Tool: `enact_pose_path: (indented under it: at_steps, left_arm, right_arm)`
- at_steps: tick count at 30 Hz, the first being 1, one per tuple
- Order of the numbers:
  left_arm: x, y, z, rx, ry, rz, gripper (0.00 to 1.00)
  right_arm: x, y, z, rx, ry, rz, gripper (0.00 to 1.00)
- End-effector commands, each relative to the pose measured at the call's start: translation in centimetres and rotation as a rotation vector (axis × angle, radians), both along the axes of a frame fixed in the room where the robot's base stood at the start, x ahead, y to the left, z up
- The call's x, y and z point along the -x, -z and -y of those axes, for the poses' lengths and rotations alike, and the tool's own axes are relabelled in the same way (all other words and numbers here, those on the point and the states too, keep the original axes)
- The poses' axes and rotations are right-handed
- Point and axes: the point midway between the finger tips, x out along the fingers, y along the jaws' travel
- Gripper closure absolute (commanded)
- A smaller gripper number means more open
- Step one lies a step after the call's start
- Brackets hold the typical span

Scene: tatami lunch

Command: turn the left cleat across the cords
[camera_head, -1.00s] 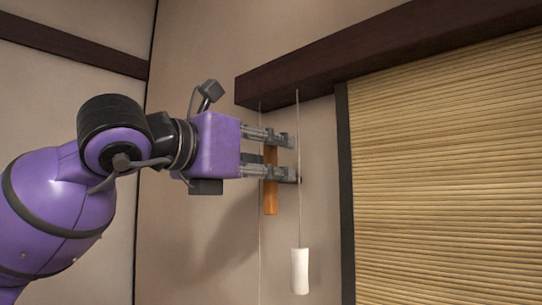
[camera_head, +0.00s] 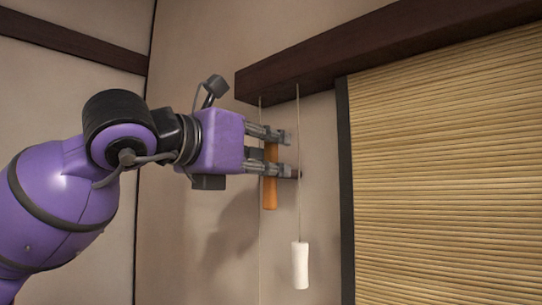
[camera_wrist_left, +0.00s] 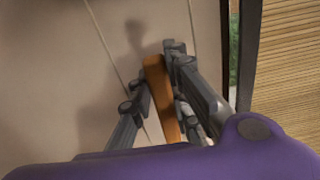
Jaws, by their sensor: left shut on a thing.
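The left cleat, an orange-brown wooden bar (camera_head: 270,195), stands upright by the wall in the head view, roughly parallel to the cords. My left gripper (camera_head: 287,154) reaches in from the left, with one finger above the other, and is shut on the cleat. In the left wrist view the cleat (camera_wrist_left: 163,98) shows between the fingers (camera_wrist_left: 156,78). A thin left cord (camera_head: 261,240) hangs beside the cleat. A right cord (camera_head: 299,212) hangs to its right and ends in a white cylindrical pull (camera_head: 300,266). The cleat's mount is hidden by the fingers. My right gripper is not in view.
A dark wooden beam (camera_head: 300,77) juts out above the gripper. A bamboo blind (camera_head: 445,180) with a dark edge strip (camera_head: 346,200) is on the right. The plain wall below and left of the cleat is clear.

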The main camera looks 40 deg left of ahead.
Motion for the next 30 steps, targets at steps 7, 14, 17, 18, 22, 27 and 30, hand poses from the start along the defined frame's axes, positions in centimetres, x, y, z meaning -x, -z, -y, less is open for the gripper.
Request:
enact_pose_path:
  at_steps: [7, 14, 17, 18, 22, 27, 30]
  left_arm:
    - [0.0, 0.2, 0.5, -0.140, 0.001, 0.010, 1.00]
    - [0.0, 0.5, 1.1, -0.347, 0.000, 0.027, 1.00]
    - [0.0, 0.6, 1.3, -0.442, 0.000, 0.034, 1.00]
    - [0.1, 0.6, 1.5, -0.481, 0.000, 0.038, 1.00]
    - [0.1, 0.9, 1.8, -0.603, 0.000, 0.046, 1.00]
    - [0.1, 1.1, 2.1, -0.764, -0.001, 0.060, 1.00]
    - [0.1, 1.4, 2.3, -0.857, 0.000, 0.066, 1.00]
  right_arm:
    - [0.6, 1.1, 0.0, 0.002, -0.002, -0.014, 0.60]
    - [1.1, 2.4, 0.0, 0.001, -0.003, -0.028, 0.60]
    - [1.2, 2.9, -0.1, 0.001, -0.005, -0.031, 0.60]
    - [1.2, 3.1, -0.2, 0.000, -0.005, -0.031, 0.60]
    - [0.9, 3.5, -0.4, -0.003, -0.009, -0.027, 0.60]
    - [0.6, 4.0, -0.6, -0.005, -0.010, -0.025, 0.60]
    - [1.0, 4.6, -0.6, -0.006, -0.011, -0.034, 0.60]
